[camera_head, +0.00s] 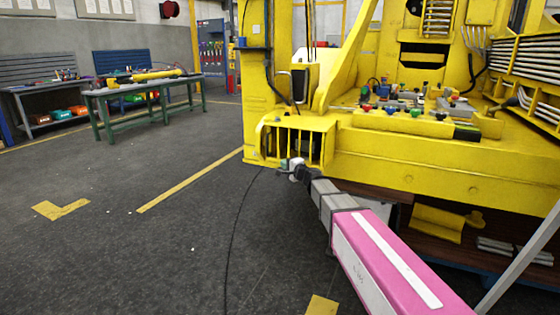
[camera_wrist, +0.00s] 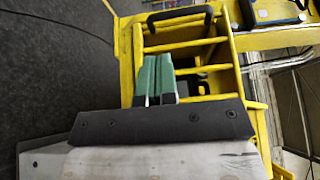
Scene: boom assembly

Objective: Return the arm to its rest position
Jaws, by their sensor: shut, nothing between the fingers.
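My gripper (camera_head: 286,163) is at the end of my pink and grey arm, in front of the yellow barred frame (camera_head: 309,147) at the lower left of the big yellow machine. In the wrist view the two green fingers of my gripper (camera_wrist: 157,58) lie side by side, shut, with nothing between them. They point toward the same yellow barred frame (camera_wrist: 231,64), which shows behind and beside them. I cannot tell whether they touch it. A black curved handle or hose (camera_wrist: 180,16) shows just beyond the fingertips.
The yellow machine's deck (camera_head: 360,140) carries several small coloured parts. A black cable (camera_head: 233,232) runs along the floor. The floor at left is clear.

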